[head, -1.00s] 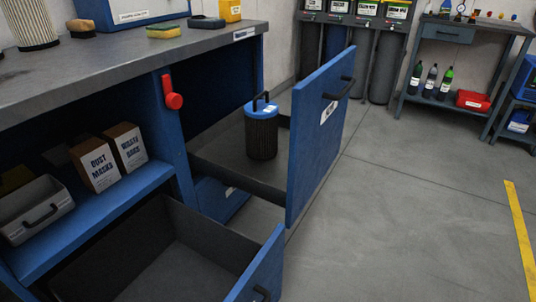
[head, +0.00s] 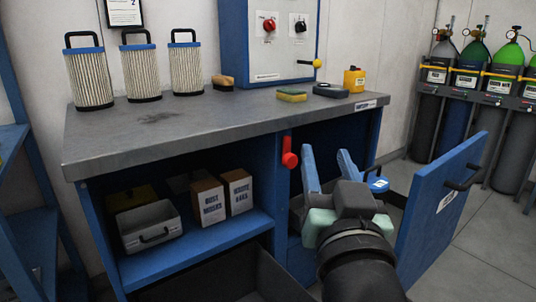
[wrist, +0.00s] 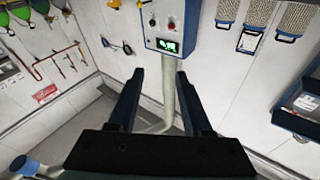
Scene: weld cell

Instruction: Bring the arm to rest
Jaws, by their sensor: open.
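My gripper (head: 328,153) is raised in front of the blue workbench, at its right half in the head view. Its two blue fingers stand apart and point up and away. In the wrist view the same fingers (wrist: 159,74) are spread, with nothing between them.
A lower drawer (head: 265,280) is also open. Three pleated filters (head: 90,80), sponges and a yellow container (head: 354,80) stand on the bench top (head: 220,125). Gas cylinders (head: 470,75) stand at far right.

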